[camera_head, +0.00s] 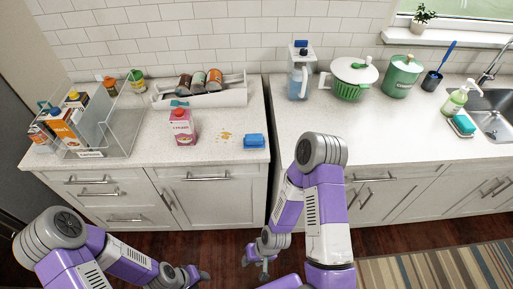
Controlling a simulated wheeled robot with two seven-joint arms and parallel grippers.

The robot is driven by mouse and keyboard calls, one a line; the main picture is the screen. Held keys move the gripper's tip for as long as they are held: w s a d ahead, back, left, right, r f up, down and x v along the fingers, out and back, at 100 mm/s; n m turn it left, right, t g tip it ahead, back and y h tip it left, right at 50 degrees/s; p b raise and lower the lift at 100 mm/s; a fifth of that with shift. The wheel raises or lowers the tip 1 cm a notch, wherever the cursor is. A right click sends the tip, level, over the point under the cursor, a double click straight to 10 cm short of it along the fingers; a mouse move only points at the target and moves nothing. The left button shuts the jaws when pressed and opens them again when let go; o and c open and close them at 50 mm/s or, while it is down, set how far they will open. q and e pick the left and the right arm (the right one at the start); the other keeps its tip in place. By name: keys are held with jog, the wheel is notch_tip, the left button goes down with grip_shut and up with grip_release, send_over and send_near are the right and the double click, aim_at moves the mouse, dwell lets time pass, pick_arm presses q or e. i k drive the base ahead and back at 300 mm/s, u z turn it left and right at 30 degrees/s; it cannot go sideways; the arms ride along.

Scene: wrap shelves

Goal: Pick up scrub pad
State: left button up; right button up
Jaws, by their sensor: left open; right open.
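My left gripper (198,276) is open, low in front of the left cabinets. My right gripper (264,268) is open, low in front of the gap between the counters. Both grippers are far from the pad and appear empty.
A pink carton (183,127), a white rack of cans (205,96) and a clear bin (129,142) stand on the left counter beside a brown spill (224,135). A soap bottle (456,100) stands behind the teal pad. The right counter's front is clear.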

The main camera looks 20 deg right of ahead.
aim_at(252, 142)
jog(key=k, duration=0.35)
jog(key=z, duration=1.25)
jog(key=i, duration=0.8)
jog(key=u, duration=1.4)
